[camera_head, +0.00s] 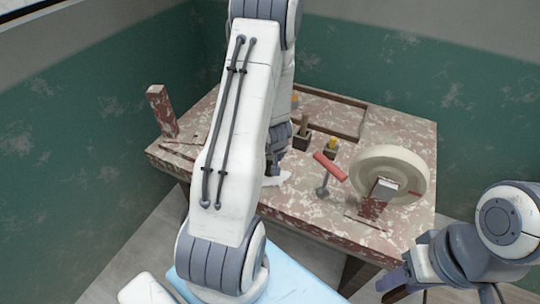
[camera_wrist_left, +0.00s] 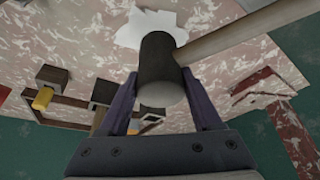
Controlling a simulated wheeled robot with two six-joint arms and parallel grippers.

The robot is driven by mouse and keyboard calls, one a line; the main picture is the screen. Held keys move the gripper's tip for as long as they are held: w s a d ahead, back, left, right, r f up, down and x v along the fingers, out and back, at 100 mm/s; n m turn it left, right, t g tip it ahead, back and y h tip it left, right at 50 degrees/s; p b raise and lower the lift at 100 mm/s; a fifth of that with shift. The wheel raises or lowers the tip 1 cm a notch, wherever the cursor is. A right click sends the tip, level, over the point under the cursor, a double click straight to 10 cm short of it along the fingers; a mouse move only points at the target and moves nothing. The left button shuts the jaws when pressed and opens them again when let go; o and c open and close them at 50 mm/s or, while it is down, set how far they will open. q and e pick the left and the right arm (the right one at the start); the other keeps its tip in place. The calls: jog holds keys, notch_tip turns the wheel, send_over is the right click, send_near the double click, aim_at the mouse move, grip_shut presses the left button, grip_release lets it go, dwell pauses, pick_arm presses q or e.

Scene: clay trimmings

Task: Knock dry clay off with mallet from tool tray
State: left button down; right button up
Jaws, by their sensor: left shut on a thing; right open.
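In the left wrist view a mallet has a dark cylindrical head (camera_wrist_left: 158,62) and a pale wooden handle (camera_wrist_left: 245,32) running to the upper right. My left gripper (camera_wrist_left: 160,82) is shut on the mallet head, with one dark finger on each side. My right gripper (camera_head: 393,284) is open at the lower right, apart from the table.
The worn red-and-white table (camera_head: 290,215) carries a wooden tray frame (camera_head: 338,102), small dark blocks (camera_head: 302,140), a red-handled lever (camera_head: 330,166) and a cream wheel (camera_head: 378,160). A reddish post (camera_head: 161,110) stands at the left corner. The front table strip is clear.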

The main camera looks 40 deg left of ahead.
pick_arm(q)
jog(key=shift+f, duration=0.1)
notch_tip(320, 180, down, 3)
jog(key=b, duration=0.2)
jog(key=shift+b, duration=0.4)
notch_tip(320, 180, up, 7)
jog(key=p, duration=0.7)
jog(key=shift+f, duration=0.25)
